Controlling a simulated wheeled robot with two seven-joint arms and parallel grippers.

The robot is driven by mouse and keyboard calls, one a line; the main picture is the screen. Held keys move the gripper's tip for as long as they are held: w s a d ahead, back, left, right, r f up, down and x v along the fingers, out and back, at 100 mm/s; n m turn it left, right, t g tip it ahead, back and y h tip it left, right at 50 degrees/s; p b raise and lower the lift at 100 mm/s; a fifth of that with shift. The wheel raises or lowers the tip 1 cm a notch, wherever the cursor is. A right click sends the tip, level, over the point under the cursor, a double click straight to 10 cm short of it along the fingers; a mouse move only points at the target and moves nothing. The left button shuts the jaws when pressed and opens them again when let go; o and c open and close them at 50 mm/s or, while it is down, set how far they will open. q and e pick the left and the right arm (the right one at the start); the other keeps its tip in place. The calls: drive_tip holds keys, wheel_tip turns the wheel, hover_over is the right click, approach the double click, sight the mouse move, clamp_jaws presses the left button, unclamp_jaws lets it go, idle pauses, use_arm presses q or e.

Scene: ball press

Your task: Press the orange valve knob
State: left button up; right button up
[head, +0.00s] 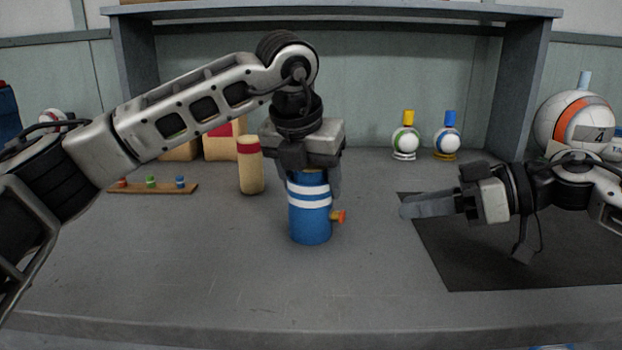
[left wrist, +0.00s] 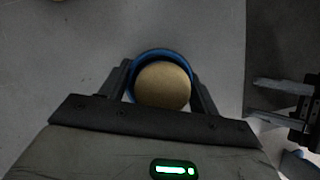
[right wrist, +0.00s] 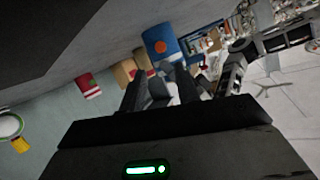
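The blue cylinder with white bands (head: 310,222) stands upright on the table, with the orange valve knob (head: 339,216) sticking out of its right side. In the right wrist view the knob (right wrist: 160,47) faces the camera on the blue cylinder (right wrist: 153,33). My left gripper (head: 311,182) points down over the cylinder's top, one finger on each side. In the left wrist view its fingers flank the blue rim (left wrist: 163,51), with a tan ball (left wrist: 162,86) inside. My right gripper (head: 405,208) is empty, right of the knob and apart from it; its fingers stand apart in the left wrist view (left wrist: 253,100).
A tan cylinder with a red top (head: 250,170) stands behind and left of the blue one. A wooden strip with small coloured pegs (head: 150,188) lies at left. Two ball-shaped bottles (head: 405,140) stand at the back. A dark mat (head: 500,265) lies at right; the front table is clear.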

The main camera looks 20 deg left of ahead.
drive_tip(key=c, duration=0.5)
drive_tip(key=shift+n, duration=0.5)
clamp_jaws()
drive_tip(key=n, duration=0.3)
drive_tip(key=shift+s+d, duration=0.1)
drive_tip(key=shift+d, duration=0.2)
drive_tip(key=n, duration=0.5)
drive_tip(key=shift+d, duration=0.4)
drive_tip(key=n, duration=0.5)
drive_tip(key=shift+s+d, duration=0.1)
drive_tip(key=shift+d, duration=0.2)
drive_tip(key=n, duration=0.5)
drive_tip(key=shift+d+f, duration=0.1)
drive_tip(key=shift+d, duration=0.3)
drive_tip(key=n, duration=0.5)
drive_tip(key=shift+s+d, duration=0.15)
drive_tip(key=shift+d, duration=0.2)
drive_tip(key=n, duration=0.5)
drive_tip(key=shift+d, duration=0.4)
drive_tip(key=n, duration=0.4)
drive_tip(key=shift+s+d+n, duration=0.1)
drive_tip(key=shift+d+n, duration=0.25)
drive_tip(key=shift+n, duration=0.05)
drive_tip(key=n, duration=0.4)
drive_tip(key=shift+d, duration=0.3)
drive_tip(key=shift+y, duration=0.3)
